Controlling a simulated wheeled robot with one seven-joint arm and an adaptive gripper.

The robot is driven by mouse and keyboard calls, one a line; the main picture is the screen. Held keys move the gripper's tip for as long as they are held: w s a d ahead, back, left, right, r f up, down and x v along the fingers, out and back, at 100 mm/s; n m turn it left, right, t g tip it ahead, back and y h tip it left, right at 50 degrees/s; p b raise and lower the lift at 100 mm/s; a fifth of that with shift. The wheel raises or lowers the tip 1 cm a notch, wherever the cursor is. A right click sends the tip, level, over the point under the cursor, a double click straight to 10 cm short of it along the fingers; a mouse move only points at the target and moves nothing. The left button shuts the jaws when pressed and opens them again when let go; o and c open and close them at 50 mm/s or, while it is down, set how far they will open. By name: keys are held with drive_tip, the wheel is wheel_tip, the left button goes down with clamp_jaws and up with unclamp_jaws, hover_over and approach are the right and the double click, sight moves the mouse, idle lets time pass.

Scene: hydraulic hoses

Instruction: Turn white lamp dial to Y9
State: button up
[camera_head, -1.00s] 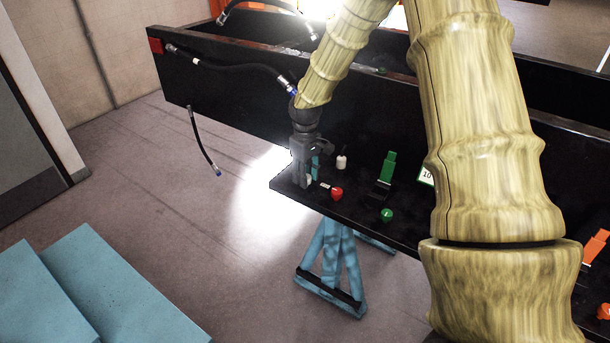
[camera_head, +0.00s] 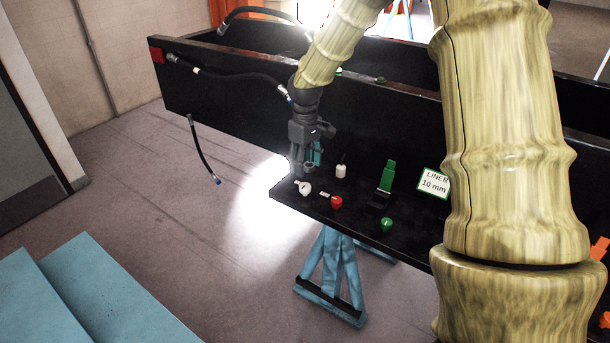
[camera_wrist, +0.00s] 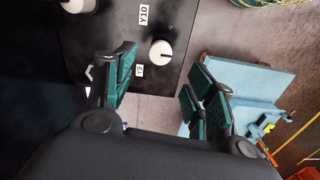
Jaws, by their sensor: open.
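The white dial (camera_head: 304,188) sits on the black panel near its left front corner in the head view. In the wrist view it is a round white knob (camera_wrist: 161,53) with a dark mark on its edge. A label (camera_wrist: 145,15) reading Y10 and a smaller label (camera_wrist: 139,71), perhaps Y9, lie by it. My gripper (camera_head: 302,170) is just above and behind the dial, apart from it in the head view.
A red knob (camera_head: 336,202), a green knob (camera_head: 386,224), a white cylinder (camera_head: 341,171) and a green lever (camera_head: 388,176) stand on the panel to the right. Black hoses (camera_head: 235,74) hang along the dark trough. Open floor lies left of the panel.

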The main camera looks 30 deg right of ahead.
drive_tip(key=shift+r, duration=1.95)
